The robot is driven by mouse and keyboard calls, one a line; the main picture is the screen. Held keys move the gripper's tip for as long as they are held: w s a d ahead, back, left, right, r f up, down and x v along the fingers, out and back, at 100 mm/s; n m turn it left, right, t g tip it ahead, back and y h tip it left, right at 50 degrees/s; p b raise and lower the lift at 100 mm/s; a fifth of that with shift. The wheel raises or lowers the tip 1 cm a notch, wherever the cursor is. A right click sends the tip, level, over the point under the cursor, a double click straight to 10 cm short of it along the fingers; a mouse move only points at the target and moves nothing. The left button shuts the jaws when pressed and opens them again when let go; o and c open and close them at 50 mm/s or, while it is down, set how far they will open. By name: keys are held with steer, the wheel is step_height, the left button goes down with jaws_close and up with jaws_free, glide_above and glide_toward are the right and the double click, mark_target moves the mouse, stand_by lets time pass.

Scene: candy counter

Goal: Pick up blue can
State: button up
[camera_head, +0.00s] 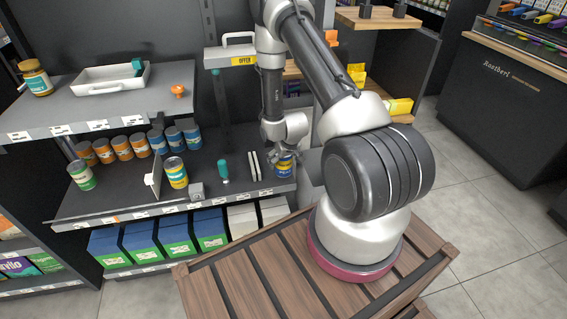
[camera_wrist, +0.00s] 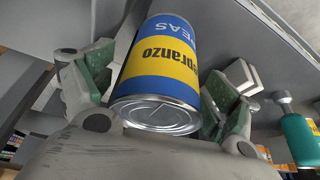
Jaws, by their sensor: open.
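A blue and yellow can (camera_head: 285,166) with a peas label stands near the right end of the middle shelf. In the wrist view the can (camera_wrist: 160,62) fills the space between my two green-padded fingers. My gripper (camera_wrist: 162,98) is open around it, with one finger on each side; whether the pads touch it is hard to tell. In the head view my gripper (camera_head: 283,150) partly hides the can. Blue cans (camera_head: 174,138) stand in a row at the back of the same shelf. Another yellow and blue can (camera_head: 176,174) stands farther left.
A teal-handled tool (camera_head: 223,171) and upright pale dividers (camera_head: 254,165) stand left of the gripper. Orange cans (camera_head: 122,148) and a green-labelled can (camera_head: 81,175) are farther left. The upper shelf (camera_head: 60,113) holds a white tray (camera_head: 100,86). Boxes (camera_head: 175,236) fill the shelf below.

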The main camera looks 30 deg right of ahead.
steer(key=c, duration=1.4)
steer(key=shift+c, duration=0.2)
steer(key=shift+r, duration=0.15)
